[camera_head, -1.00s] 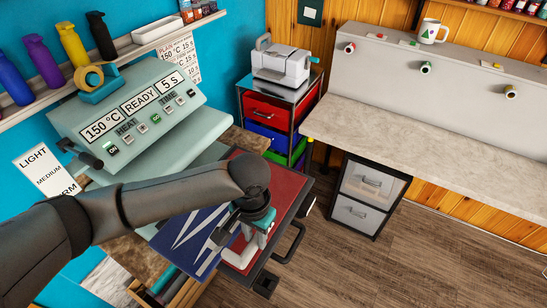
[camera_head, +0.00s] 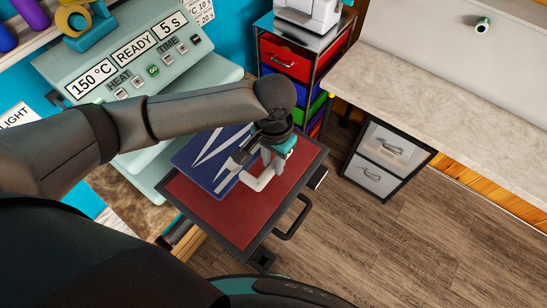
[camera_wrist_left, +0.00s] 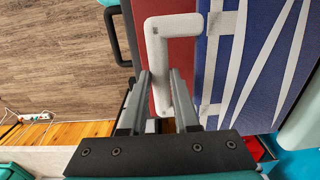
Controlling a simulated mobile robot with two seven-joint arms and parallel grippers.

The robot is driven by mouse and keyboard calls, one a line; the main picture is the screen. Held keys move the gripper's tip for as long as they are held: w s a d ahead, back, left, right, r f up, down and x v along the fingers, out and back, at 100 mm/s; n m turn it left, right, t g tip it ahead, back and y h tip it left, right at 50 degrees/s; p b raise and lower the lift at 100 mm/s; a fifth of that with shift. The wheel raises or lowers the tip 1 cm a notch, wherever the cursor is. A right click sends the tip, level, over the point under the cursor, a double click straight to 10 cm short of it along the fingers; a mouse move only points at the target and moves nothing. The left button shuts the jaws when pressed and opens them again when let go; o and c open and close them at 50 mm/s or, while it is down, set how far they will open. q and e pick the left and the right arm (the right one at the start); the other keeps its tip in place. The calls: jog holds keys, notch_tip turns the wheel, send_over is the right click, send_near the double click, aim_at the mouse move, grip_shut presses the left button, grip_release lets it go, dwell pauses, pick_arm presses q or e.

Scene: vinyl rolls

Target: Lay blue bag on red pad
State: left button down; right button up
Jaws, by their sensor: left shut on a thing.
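The blue bag (camera_head: 212,160), dark blue with white slanted stripes, is over the far-left part of the red pad (camera_head: 215,212). Its pale handle (camera_head: 262,181) extends to the right. I cannot tell whether the bag touches the pad. My left gripper (camera_head: 250,165) is shut on the handle. In the left wrist view the handle (camera_wrist_left: 160,62) passes between my fingers (camera_wrist_left: 160,105), with the bag (camera_wrist_left: 265,70) to the right and a strip of the pad (camera_wrist_left: 165,8) at the top. My arm hides part of the bag and pad. My right gripper is not in view.
The pad lies in a dark frame with a handle (camera_head: 293,218) on its near-right side. The teal heat press (camera_head: 145,85) stands at the back left. A drawer cart (camera_head: 292,60) and a counter (camera_head: 430,95) with drawers below stand to the right. Open wooden floor (camera_head: 400,250) lies in front.

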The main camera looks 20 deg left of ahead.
pick_arm(q)
jog(key=shift+f+b, duration=0.3)
jog(key=shift+f, duration=0.25)
jog(key=b, duration=0.2)
send_over(273, 186)
notch_tip(273, 186, down, 4)
jog(key=shift+s+f, duration=0.1)
jog(key=shift+f, duration=0.05)
jog(key=shift+f+b, duration=0.35)
jog(key=shift+f, duration=1.4)
jog(key=shift+d+f, duration=0.1)
jog(key=shift+f, duration=0.4)
jog(key=c, duration=0.6)
grip_release()
